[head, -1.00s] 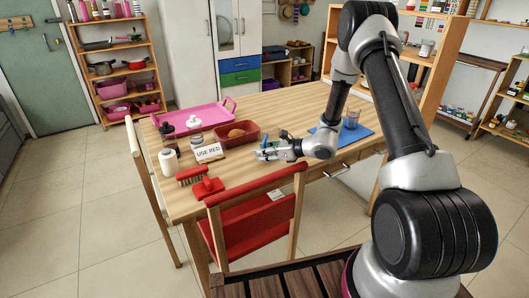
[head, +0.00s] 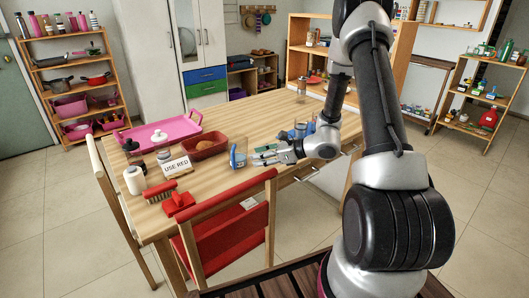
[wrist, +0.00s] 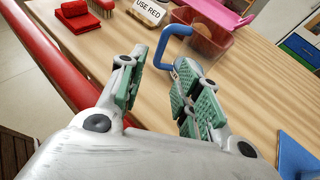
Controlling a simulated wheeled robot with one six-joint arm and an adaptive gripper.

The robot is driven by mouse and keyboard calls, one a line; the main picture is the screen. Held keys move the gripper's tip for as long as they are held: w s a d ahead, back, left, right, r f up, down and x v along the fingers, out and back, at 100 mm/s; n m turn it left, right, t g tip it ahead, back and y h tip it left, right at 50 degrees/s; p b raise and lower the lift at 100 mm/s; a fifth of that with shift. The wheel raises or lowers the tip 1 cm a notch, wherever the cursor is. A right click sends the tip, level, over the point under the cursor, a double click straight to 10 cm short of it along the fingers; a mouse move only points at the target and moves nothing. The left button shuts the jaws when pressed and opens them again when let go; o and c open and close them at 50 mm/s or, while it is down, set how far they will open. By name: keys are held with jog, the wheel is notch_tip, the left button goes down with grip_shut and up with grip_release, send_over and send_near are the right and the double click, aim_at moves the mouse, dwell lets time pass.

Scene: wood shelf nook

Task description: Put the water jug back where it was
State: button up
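The water jug, taken to be the clear vessel with blue parts (head: 238,155), stands on the wooden table just right of the red basket. Its blue handle (wrist: 159,45) shows in the wrist view, just beyond my fingertips; the clear body is hard to make out there. My gripper (head: 262,155) is low over the table, just right of the jug. In the wrist view my gripper (wrist: 155,75) has its green-padded fingers apart, with bare table between them. The handle looks close to the right finger; I cannot tell whether they touch.
A red chair (head: 229,225) blocks the near edge. Blue cups (head: 300,130) stand right, near a blue mat (wrist: 297,157).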

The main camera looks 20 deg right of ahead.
jog(key=s+a+r+n+g, duration=0.2)
jog(key=s+r+n+g, duration=0.1)
jog(key=s+r+n, duration=0.4)
jog(key=s+a+r+n+g, duration=0.2)
jog(key=s+r+n+g, duration=0.1)
jog(key=s+r+n, duration=0.4)
jog(key=s+d+r+n+t+h, duration=0.1)
jog(key=s+d+r+n+h, duration=0.4)
jog(key=s, duration=0.4)
jog(key=s+d+r+n+h, duration=0.5)
jog(key=s+d+r+n, duration=0.1)
jog(key=s+d, duration=0.2)
jog(key=shift+s+d+r+n+t+h, duration=0.25)
jog(key=shift+s+r+n+t+h, duration=0.05)
jog(key=shift+s+r+n+t, duration=0.15)
